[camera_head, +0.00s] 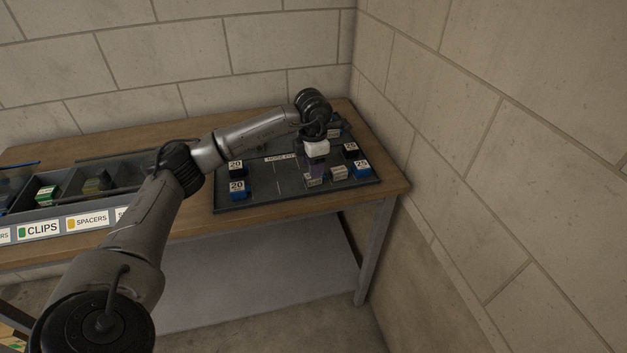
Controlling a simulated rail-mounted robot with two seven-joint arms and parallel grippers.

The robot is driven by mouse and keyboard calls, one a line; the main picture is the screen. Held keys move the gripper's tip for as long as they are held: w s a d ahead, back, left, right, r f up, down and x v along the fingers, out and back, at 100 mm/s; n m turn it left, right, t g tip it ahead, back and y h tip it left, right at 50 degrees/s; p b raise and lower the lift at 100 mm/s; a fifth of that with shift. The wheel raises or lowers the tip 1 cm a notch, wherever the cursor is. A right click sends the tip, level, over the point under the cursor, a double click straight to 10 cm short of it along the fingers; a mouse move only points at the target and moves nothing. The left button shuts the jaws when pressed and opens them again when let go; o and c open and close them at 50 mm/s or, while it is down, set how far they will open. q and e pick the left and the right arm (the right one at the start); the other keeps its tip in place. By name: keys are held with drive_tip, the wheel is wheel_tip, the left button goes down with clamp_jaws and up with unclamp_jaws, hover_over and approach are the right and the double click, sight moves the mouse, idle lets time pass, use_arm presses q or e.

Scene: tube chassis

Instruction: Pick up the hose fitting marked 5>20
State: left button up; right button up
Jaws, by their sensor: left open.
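The dark tray (262,193) labelled as hose fittings lies on the right end of the bench. My left gripper (316,170) points down over its middle and is open. A small light-marked piece (314,182) is just below and in front of the fingers. Another pale-marked piece (339,172) lies to its right. I cannot read the marks on either, so I cannot tell which fitting is 5>20. I cannot tell whether the fingers touch a piece; the hand hides part of the tray. My right gripper is not in view.
Blocks marked 20 (237,188) stand at the tray's left, and blocks marked 25 (361,170) at its right. A divided bin (60,211) with clips and spacers labels is on the left. Brick walls (500,130) close off the back and right.

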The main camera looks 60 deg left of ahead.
sight(309, 181)
use_arm(q)
wheel_tip(309, 181, down, 4)
drive_tip(key=shift+d+f+b, duration=0.15)
drive_tip(key=shift+b, duration=0.6)
drive_tip(key=shift+c, duration=0.3)
drive_tip(key=c, duration=0.6)
